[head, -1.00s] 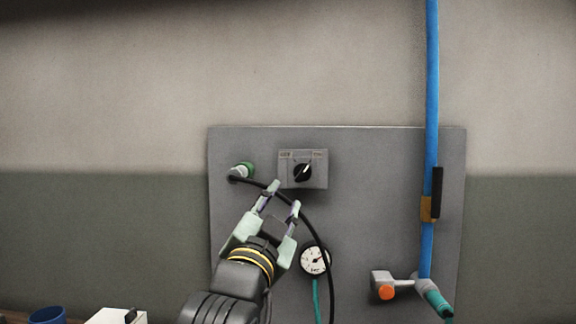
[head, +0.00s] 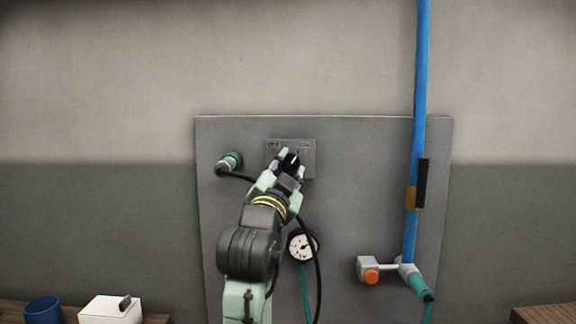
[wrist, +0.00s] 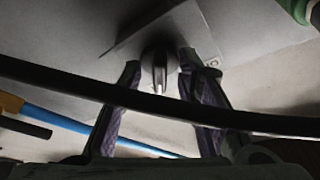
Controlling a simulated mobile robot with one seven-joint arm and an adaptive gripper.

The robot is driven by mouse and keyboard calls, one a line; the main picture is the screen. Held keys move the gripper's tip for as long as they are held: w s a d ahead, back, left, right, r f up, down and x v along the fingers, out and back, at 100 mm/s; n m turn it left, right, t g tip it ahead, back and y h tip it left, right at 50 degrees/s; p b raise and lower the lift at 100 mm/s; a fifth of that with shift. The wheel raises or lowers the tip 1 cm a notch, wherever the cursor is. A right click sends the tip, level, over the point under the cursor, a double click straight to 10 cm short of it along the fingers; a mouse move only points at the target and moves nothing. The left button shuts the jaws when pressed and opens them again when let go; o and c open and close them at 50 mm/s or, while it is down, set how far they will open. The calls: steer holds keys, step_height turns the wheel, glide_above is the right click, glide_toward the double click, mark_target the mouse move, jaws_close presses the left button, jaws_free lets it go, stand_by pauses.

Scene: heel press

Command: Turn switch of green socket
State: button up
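The switch is a black rotary knob (head: 291,161) on a grey box (head: 309,154) on the wall panel. The green socket (head: 234,159), with a black cable plugged in, is to its left; its green part also shows at the top right of the wrist view (wrist: 299,9). My gripper (head: 290,163) is at the switch with its fingers open. In the wrist view the knob (wrist: 159,70) sits between the two fingertips, with small gaps visible on both sides. The cable crosses in front of the fingers there. My fingers partly hide the knob in the head view.
The black cable (wrist: 160,101) hangs close to my fingers. On the grey panel (head: 350,200) are a pressure gauge (head: 302,245), a valve with an orange knob (head: 371,277) and a blue pipe (head: 417,130). A blue cup (head: 43,311) and a white box (head: 110,311) stand lower left.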

jaws_close()
stand_by(0.3)
steer(key=shift+n, duration=0.3)
steer(key=n, duration=0.1)
steer(key=n+t+y+b, duration=0.1)
steer(key=n, duration=0.1)
steer(key=shift+d+f, duration=0.15)
steer(key=shift+d, duration=0.05)
steer(key=n+y, duration=0.2)
steer(key=n, duration=0.2)
steer(key=n+y, duration=0.2)
steer(key=n, duration=0.2)
steer(key=n+y, duration=0.2)
steer(key=n, duration=0.2)
steer(key=shift+d+y+b, duration=0.3)
steer(key=shift+n+g+y, duration=0.5)
steer(key=shift+n+y, duration=0.5)
steer(key=shift+n, duration=1.5)
